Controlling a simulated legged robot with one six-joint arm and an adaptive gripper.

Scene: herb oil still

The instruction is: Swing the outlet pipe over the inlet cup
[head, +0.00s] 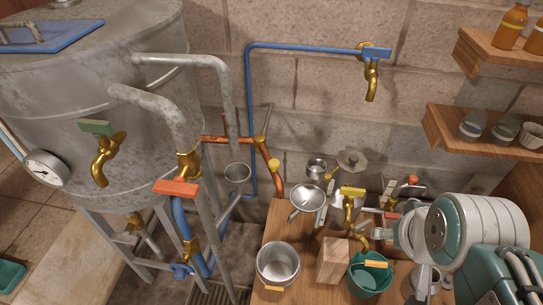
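Two grey pipes leave the metal still. The upper one (190,60) runs right, then bends down towards a small grey cup (237,175) on a slanting pipe, which looks like the inlet cup. I cannot tell whether its lower end is over the cup or behind it. The lower grey pipe (155,102) bends down to a brass fitting with an orange-red handle (176,188). Which pipe is the outlet pipe is unclear. My arm is at the lower right, well apart from the cup. My gripper cannot be made out clearly among the bench clutter beside my wrist, so its opening is unclear.
The wooden bench (274,232) holds a metal pot (278,264), a strainer (307,200), a wooden block (333,262), a green bucket (370,276) and brass taps. A copper pipe (270,160) and a blue pipe (252,100) run near the wall. Shelves (450,132) stick out right.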

